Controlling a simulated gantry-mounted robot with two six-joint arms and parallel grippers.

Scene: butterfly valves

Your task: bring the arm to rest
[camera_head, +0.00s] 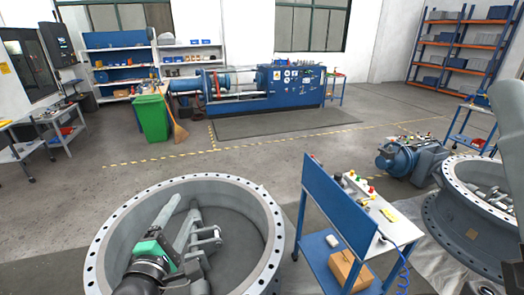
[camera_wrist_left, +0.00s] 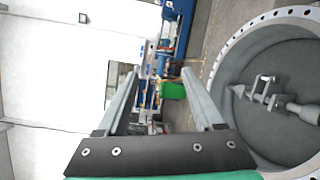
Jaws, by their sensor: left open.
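My left gripper (camera_head: 186,204) reaches in over the near-left valve body (camera_head: 97,240), a large grey flanged ring with bolt holes. Its green-banded wrist sits low in the head view, and its two pale fingers point up and away. In the left wrist view the fingers of my left gripper (camera_wrist_left: 160,72) stand apart with nothing held between them. The valve's inner lever and shaft (camera_head: 208,236) show just right of the fingers in the head view. They also show inside the ring at right in the wrist view (camera_wrist_left: 267,93). My right gripper is out of view.
A blue-and-white cart (camera_head: 338,205) with a cardboard box (camera_head: 346,268) stands right of the ring. A second flanged valve (camera_head: 455,222) is at far right. A green bin (camera_head: 152,118) and blue test bench (camera_head: 290,85) stand behind. Floor between is clear.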

